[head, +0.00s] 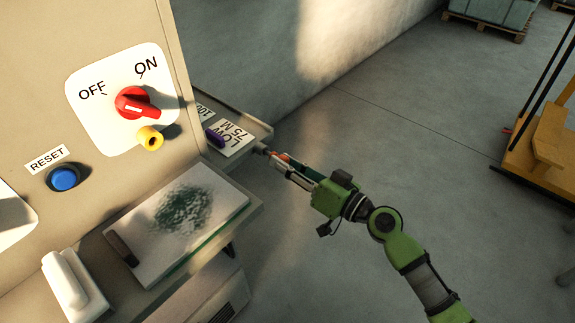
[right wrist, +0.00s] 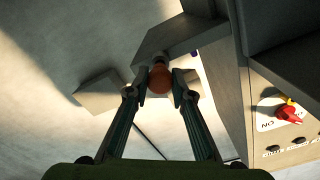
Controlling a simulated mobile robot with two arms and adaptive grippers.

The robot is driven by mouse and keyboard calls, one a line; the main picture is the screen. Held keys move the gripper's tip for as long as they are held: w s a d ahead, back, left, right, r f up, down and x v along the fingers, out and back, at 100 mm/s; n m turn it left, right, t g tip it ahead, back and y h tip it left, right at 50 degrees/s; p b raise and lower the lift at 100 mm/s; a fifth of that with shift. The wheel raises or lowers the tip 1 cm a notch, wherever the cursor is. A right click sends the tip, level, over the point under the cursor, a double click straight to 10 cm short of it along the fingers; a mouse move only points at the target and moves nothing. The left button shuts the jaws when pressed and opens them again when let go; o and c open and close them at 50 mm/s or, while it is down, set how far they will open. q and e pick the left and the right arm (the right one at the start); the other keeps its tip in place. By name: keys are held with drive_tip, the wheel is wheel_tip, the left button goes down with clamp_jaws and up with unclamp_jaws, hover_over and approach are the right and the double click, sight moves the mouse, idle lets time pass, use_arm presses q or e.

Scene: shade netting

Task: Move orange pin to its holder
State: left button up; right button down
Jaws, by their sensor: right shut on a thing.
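The orange pin (right wrist: 160,77) is between the two fingertips of my right gripper (right wrist: 160,86) in the right wrist view, and the gripper is shut on it. In the head view my right gripper (head: 274,160) is at the outer edge of the small labelled shelf (head: 262,130), with a bit of orange showing at the fingers. A purple pin (head: 215,137) is on that shelf beside a label reading LOW 75 M (head: 236,138). I cannot tell which spot is the orange pin's holder. My left gripper is not in view.
A lower ledge holds a board with green marks (head: 150,255) and a white handle-like object (head: 72,285).

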drive_tip(key=shift+w+a, duration=0.15)
drive_tip(key=shift+a, duration=0.1)
idle(0.3)
drive_tip(key=shift+w+a+b, duration=0.15)
drive_tip(key=shift+a+b, duration=0.05)
drive_tip(key=shift+b, duration=0.1)
idle(0.3)
drive_tip(key=shift+w+a, duration=0.2)
drive_tip(key=shift+a, duration=0.1)
drive_tip(key=shift+a, duration=0.1)
drive_tip(key=c, duration=1.7)
unclamp_jaws()
drive_tip(key=shift+w, duration=0.1)
drive_tip(key=shift+d, duration=0.2)
drive_tip(key=v, duration=1.1)
drive_tip(key=shift+s+d, duration=0.25)
drive_tip(key=shift+s, duration=0.1)
